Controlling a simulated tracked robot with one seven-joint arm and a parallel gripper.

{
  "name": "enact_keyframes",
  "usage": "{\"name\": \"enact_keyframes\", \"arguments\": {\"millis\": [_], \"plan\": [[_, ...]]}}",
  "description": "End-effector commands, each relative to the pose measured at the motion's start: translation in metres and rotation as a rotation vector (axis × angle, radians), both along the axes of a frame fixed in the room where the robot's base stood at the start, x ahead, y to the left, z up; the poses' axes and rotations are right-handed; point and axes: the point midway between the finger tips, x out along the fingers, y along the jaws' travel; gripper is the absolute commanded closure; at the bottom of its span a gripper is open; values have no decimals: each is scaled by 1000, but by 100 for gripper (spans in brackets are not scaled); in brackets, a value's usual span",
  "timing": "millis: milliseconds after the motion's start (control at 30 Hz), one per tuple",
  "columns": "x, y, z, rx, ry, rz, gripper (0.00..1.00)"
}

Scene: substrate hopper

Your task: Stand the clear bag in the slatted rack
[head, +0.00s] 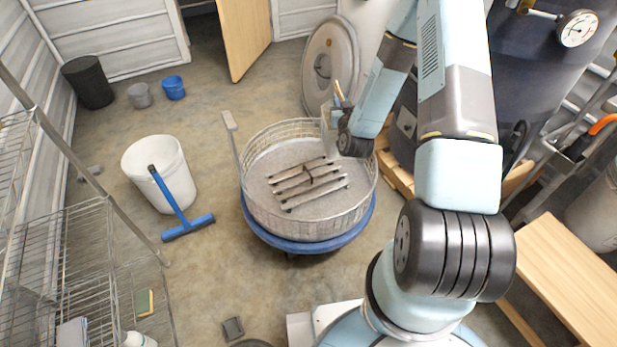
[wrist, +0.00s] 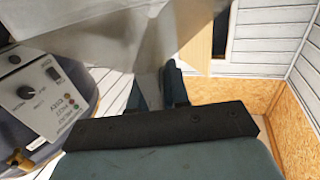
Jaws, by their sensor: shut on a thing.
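The clear bag (wrist: 110,38) is a see-through grey sheet across the top of the wrist view. In the head view it is a faint pale shape (head: 329,117) at the right rim of the round wire basket. My gripper (head: 340,98) is shut on the bag and holds it up, right of and above the rack. The fingers also show in the wrist view (wrist: 158,88), partly behind the bag. The slatted rack (head: 308,183), with several dark-edged slats, lies inside the basket. The bag is apart from the rack. Its lower edge is hard to make out.
The wire basket (head: 262,212) stands on a blue round base. A white bucket (head: 150,155) and a blue squeegee (head: 178,205) are to its left. A round metal lid (head: 322,55) leans behind it. A control box (wrist: 40,95) shows at left in the wrist view.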

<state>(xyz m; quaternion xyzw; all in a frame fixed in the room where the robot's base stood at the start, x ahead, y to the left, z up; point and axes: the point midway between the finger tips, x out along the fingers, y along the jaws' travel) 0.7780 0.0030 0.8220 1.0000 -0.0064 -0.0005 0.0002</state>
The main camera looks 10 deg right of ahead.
Motion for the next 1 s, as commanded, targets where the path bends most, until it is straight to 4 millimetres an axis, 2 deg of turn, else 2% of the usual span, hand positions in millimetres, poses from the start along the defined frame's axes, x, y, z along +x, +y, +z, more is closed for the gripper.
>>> {"name": "enact_keyframes", "arguments": {"millis": [100,233,700,1000], "plan": [[0,6,0,0,-3,11,100],[0,7,-10,0,3,36,100],[-21,9,-90,1,15,248,100],[-35,12,-114,5,0,325,100]]}}
